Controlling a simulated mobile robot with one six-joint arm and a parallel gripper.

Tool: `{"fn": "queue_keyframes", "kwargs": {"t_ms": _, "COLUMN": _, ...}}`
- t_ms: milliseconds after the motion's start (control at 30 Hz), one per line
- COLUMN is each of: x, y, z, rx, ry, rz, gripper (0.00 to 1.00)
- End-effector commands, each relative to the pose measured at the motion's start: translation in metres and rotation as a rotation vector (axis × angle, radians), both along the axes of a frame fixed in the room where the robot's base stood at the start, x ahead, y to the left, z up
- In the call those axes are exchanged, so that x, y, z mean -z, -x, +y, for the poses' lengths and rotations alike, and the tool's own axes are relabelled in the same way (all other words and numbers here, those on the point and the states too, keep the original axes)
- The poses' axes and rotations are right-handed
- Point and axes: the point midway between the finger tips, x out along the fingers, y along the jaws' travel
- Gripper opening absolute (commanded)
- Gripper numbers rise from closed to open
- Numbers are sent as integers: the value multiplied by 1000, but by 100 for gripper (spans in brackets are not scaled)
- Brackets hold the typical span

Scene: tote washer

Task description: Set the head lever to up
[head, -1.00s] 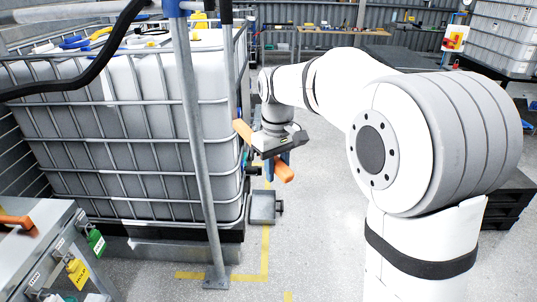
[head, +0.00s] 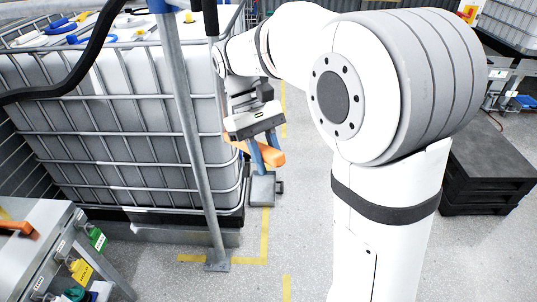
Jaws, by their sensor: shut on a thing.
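An orange bar-like lever (head: 271,158) shows near the picture's middle, right of the caged white tank; I take it for the head lever. It slopes down to the right, with its left part behind the gripper. My gripper (head: 264,160) has a grey body and blue fingers, points downward, and is shut on the orange lever. The exact contact and the lever's pivot are hidden. No up mark is readable here.
The caged white tank (head: 95,95) fills the left. A grey post (head: 193,130) stands in front of it. A grey box (head: 262,188) sits low below the gripper. A bench with an orange handle (head: 16,227) is front left. Black pallets (head: 487,165) lie right. Middle floor is clear.

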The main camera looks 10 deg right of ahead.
Motion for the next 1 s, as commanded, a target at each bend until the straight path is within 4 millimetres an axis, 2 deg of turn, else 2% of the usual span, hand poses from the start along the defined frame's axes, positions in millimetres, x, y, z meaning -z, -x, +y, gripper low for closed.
{"fn": "queue_keyframes", "kwargs": {"t_ms": 400, "x": -2, "y": -2, "z": -5, "rx": 17, "ry": -1, "rz": 0, "gripper": 0}}
{"fn": "queue_keyframes", "kwargs": {"t_ms": 433, "x": -2, "y": -2, "z": -5, "rx": 17, "ry": -1, "rz": 0, "gripper": 30}}
{"fn": "queue_keyframes", "kwargs": {"t_ms": 500, "x": -2, "y": -2, "z": -5, "rx": 18, "ry": 0, "rz": 0, "gripper": 35}}
{"fn": "queue_keyframes", "kwargs": {"t_ms": 667, "x": -1, "y": -2, "z": -6, "rx": 19, "ry": 0, "rz": 2, "gripper": 48}}
{"fn": "queue_keyframes", "kwargs": {"t_ms": 1000, "x": -7, "y": -2, "z": -6, "rx": 19, "ry": 0, "rz": 0, "gripper": 49}}
